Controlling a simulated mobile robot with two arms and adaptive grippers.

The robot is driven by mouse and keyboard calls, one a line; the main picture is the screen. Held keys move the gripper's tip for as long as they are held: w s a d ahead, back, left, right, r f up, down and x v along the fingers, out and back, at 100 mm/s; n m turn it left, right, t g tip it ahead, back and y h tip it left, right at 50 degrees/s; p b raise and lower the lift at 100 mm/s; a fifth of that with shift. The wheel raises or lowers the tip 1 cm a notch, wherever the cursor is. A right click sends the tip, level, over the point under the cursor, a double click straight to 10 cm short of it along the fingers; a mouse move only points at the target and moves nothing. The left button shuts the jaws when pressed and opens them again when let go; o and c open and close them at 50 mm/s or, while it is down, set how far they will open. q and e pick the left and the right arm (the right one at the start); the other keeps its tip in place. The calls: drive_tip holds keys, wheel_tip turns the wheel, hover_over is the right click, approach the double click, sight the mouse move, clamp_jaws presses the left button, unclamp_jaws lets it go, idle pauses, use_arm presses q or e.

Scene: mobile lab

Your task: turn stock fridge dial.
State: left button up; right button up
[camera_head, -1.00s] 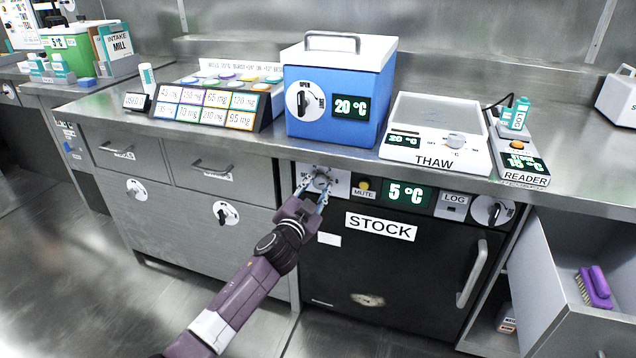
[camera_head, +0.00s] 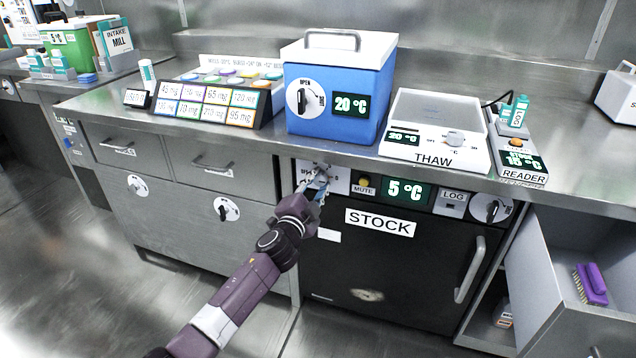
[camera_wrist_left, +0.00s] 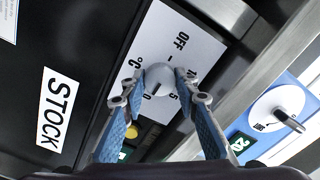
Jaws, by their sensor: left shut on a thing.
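The stock fridge (camera_head: 400,262) is the black unit under the counter, with a STOCK label and a green 5 °C display (camera_head: 404,192). Its dial is a light grey round knob (camera_wrist_left: 160,82) on a white plate (camera_wrist_left: 172,35) marked OFF, 5 and 0 in the left wrist view. My left gripper (camera_head: 318,180) is at this plate at the fridge's upper left. In the left wrist view the fingertips (camera_wrist_left: 160,90) are shut on the dial, one on each side. The fingers hide most of the dial in the head view. My right gripper is not in view.
A MUTE button (camera_head: 363,182) sits right of the dial, and another round dial (camera_head: 490,208) is at the fridge's upper right. The counter edge is just above. A blue box (camera_head: 335,122) and the THAW unit (camera_head: 435,157) stand on the counter. An open drawer (camera_head: 545,270) juts out at right.

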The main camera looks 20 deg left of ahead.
use_arm(q)
drive_tip(key=o, duration=1.1)
drive_tip(key=shift+o, duration=0.2)
drive_tip(key=s, duration=1.2)
drive_tip(key=shift+a, duration=0.15)
